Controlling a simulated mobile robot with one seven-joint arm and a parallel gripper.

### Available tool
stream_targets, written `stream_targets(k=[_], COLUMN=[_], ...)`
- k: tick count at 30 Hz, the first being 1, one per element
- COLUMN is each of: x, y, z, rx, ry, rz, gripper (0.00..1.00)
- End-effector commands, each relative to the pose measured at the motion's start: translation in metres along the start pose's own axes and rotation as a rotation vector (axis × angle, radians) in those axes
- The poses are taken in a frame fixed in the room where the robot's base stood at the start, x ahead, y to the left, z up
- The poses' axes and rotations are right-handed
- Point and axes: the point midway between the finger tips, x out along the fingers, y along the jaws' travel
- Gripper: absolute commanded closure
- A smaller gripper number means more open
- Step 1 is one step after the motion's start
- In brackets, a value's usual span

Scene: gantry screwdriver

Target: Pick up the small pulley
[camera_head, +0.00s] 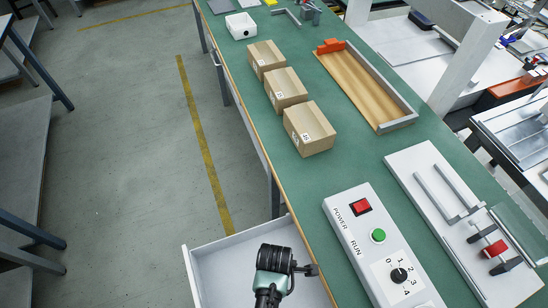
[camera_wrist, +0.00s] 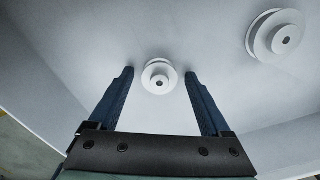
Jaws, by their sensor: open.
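The small pulley (camera_wrist: 159,76) is a white flanged wheel with a dark centre hole. In the wrist view it lies flat on the light floor of a drawer, between the tips of my gripper (camera_wrist: 158,74). My gripper is open, with one dark blue finger on each side of the pulley and a gap to each. Whether the tips are down at its height I cannot tell. A larger white pulley (camera_wrist: 275,36) lies to the upper right. In the head view my arm's end is over the open white drawer (camera_head: 210,268), and neither pulley can be made out.
Drawer walls surround the gripper. Above the drawer, the green bench (camera_head: 240,82) carries a control box (camera_head: 350,222), several cartons (camera_head: 309,128), a wooden tray (camera_head: 368,95) and a white fixture plate (camera_head: 420,185).

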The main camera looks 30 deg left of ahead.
Motion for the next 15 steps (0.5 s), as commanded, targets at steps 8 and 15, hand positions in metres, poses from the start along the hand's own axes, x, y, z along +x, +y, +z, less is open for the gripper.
stream_targets(k=[8, 15], x=[-0.0007, -0.0008], y=[0.0002, 0.0003], z=[0.0001, 0.0001], rx=[0.001, 0.001], ry=[0.0, 0.0], rz=[0.001, 0.001], gripper=[0.49, 0.92])
